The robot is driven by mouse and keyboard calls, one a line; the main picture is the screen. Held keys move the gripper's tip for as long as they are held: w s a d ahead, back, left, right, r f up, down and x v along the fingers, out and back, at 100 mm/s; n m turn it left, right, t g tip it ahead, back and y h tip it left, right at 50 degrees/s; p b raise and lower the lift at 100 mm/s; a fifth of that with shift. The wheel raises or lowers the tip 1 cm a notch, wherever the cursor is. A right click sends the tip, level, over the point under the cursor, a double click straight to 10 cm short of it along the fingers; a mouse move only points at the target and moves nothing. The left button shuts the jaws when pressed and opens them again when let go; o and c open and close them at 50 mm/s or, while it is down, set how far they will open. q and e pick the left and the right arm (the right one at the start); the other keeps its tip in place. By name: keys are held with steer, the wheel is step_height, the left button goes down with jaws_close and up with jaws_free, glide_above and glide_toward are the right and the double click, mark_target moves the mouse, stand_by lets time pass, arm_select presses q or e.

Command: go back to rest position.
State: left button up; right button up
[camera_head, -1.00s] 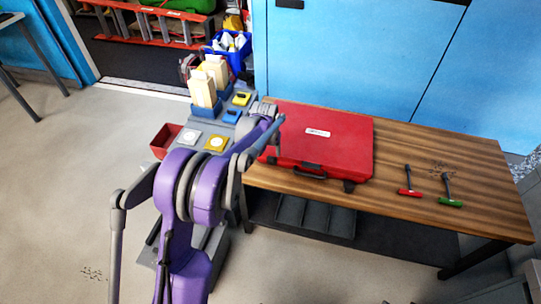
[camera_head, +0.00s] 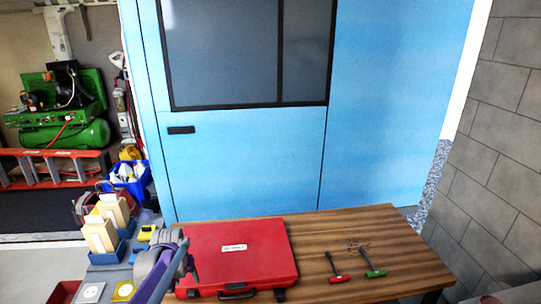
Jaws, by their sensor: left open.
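My left arm comes in from the lower left, purple and grey, and its left gripper (camera_head: 189,262) is in front of the left edge of the red case. The gripper looks small and partly merged with the arm. It is open, and I see nothing held in it. A red-handled brush (camera_head: 337,269) and a green-handled brush (camera_head: 371,264) lie side by side on the wooden table (camera_head: 395,240), right of the closed red case (camera_head: 243,257). My right gripper is out of view.
Left of the case is a grey surface with beige blocks in blue holders (camera_head: 98,235) and a white square plate (camera_head: 90,292). A blue bin (camera_head: 127,180) stands behind. The blue wall (camera_head: 240,160) and grey block wall (camera_head: 505,150) bound the table.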

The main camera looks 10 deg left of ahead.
arm_select(q)
steer(key=s+d+r+p, duration=0.2)
steer(key=s+d+r, duration=0.4)
steer(key=s+r, duration=0.2)
steer(key=s+d+r+m+t+p, duration=0.1)
steer(key=s+d, duration=0.3)
steer(key=s, duration=0.6)
steer(key=s+d+r+m+t+p, duration=0.1)
steer(key=s+d+p, duration=0.3)
steer(key=s, duration=0.7)
steer(key=shift+s+d+r+m+t+h, duration=0.2)
steer(key=shift+s+r+m+t+h, duration=0.1)
steer(key=shift+r, duration=0.4)
steer(key=shift+w, duration=0.1)
